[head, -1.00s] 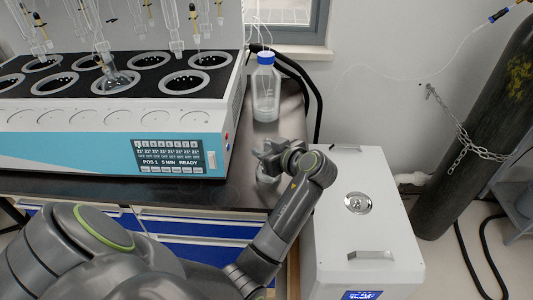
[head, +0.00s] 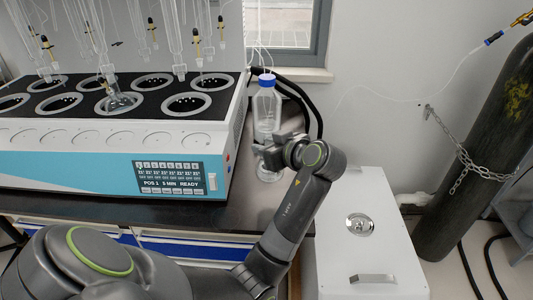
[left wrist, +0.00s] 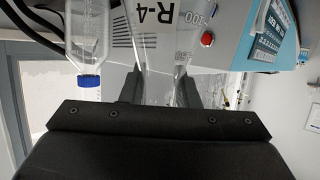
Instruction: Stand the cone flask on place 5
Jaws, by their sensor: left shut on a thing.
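The cone flask is clear glass. In the left wrist view the cone flask (left wrist: 163,62) lies between the dark fingers, with a label "R-4" and volume marks. My left gripper (head: 268,148) is shut on it; in the head view the glass base of the flask (head: 268,174) shows below the jaws, right of the distiller (head: 75,165). The distiller's top has two rows of ringed round places. I cannot read place numbers, so place 5 is not identifiable. A front-row place (head: 187,104) is empty. My right gripper is not in view.
A blue-capped bottle (head: 266,100) stands just behind my left gripper; it also shows in the left wrist view (left wrist: 88,35). A glass flask (head: 118,100) sits in another front place. Glass tubes (head: 178,45) hang above the places. A white box (head: 370,235) stands at right.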

